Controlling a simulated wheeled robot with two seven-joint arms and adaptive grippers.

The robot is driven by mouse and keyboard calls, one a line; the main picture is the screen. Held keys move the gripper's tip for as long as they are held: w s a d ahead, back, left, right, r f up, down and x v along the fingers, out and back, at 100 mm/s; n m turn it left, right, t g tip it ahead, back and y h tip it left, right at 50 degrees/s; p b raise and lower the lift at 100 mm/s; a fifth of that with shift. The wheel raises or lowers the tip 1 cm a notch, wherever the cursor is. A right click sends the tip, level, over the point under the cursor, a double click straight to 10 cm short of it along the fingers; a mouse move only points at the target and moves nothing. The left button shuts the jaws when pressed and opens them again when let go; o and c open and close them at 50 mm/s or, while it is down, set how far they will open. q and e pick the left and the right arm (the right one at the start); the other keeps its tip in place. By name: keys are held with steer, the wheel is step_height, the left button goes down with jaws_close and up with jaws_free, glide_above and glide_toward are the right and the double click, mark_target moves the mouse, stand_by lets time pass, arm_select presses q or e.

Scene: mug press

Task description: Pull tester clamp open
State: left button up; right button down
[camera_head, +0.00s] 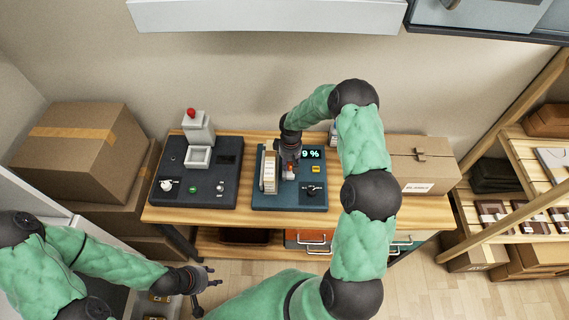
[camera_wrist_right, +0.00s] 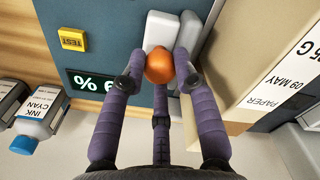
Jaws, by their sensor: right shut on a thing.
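The tester (camera_head: 262,200) is a blue box on the wooden bench, with a lit display reading "9 %" (camera_head: 311,154) and a yellow TEST button (camera_wrist_right: 73,39). Its clamp shows as two pale grey pads (camera_wrist_right: 160,30) with an orange knob (camera_wrist_right: 160,66) in the right wrist view. My right gripper (camera_wrist_right: 157,76) is shut on the orange knob, its fingers on either side. In the head view my right gripper (camera_head: 290,168) hides most of the clamp. My left gripper (camera_head: 207,284) is open and empty, low in front of the bench.
A labelled paper stack (camera_head: 269,172) stands upright on the tester, close beside the clamp; it also shows in the wrist view (camera_wrist_right: 285,75). A dark press (camera_head: 175,190) with a red-topped post stands left. An ink bottle (camera_wrist_right: 38,125) and a cardboard box (camera_head: 423,160) are right.

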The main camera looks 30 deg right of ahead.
mark_target(292, 164)
steer(key=shift+s+d, duration=0.2)
steer(key=shift+d, duration=0.15)
steer(key=c, duration=1.2)
jaws_free()
steer(key=shift+c, duration=0.2)
steer(key=shift+d, duration=0.1)
steer(key=shift+r, duration=0.45)
step_height(292, 164, up, 11)
steer(key=shift+r, duration=0.1)
steer(key=shift+s, duration=0.1)
